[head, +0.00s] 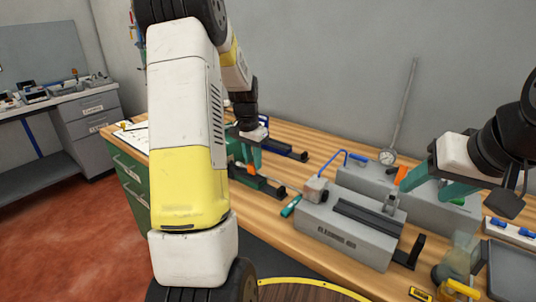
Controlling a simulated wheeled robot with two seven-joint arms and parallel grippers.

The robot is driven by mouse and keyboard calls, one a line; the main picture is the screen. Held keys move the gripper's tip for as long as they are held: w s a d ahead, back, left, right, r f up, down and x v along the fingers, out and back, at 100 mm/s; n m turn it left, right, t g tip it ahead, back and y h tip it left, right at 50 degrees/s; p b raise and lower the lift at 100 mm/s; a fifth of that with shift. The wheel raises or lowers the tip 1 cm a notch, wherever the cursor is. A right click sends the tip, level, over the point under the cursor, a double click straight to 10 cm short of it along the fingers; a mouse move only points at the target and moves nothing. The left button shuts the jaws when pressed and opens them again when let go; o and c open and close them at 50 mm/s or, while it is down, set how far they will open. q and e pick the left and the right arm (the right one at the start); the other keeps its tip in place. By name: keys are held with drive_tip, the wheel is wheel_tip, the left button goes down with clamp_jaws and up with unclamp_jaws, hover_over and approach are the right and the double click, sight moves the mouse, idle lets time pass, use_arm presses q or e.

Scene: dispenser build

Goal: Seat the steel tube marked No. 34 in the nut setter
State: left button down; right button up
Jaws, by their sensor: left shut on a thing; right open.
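My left gripper (251,165), with teal fingers and an orange patch, points down over a green and dark device (262,185) on the bench. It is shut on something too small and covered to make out. A thin metal rod (293,188) shows at the device's right end. My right gripper (425,186) is open above the grey block machines at the right. I cannot read a No. 34 mark, and cannot tell which device is the nut setter. My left arm hides part of the bench.
A grey machine (340,232) with a dark channel stands on the wooden bench (272,217); another grey block (365,180) with a gauge (387,157) stands behind. A teal-handled tool (290,207) lies left of the front machine. A dark tray (512,270) and yellow items (455,285) crowd the right.

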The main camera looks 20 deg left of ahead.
use_arm(q)
drive_tip(key=shift+f, duration=0.35)
idle(0.4)
drive_tip(key=shift+w+a, duration=0.15)
drive_tip(key=shift+a, duration=0.2)
drive_tip(key=shift+w+a, duration=0.2)
drive_tip(key=shift+a, duration=0.4)
drive_tip(key=shift+w+a, duration=0.2)
drive_tip(key=shift+a, duration=0.4)
drive_tip(key=shift+w+a, duration=0.1)
drive_tip(key=shift+a, duration=0.1)
drive_tip(key=shift+a, duration=0.15)
drive_tip(key=c, duration=1.1)
unclamp_jaws()
drive_tip(key=shift+o, duration=0.2)
drive_tip(key=o, duration=0.3)
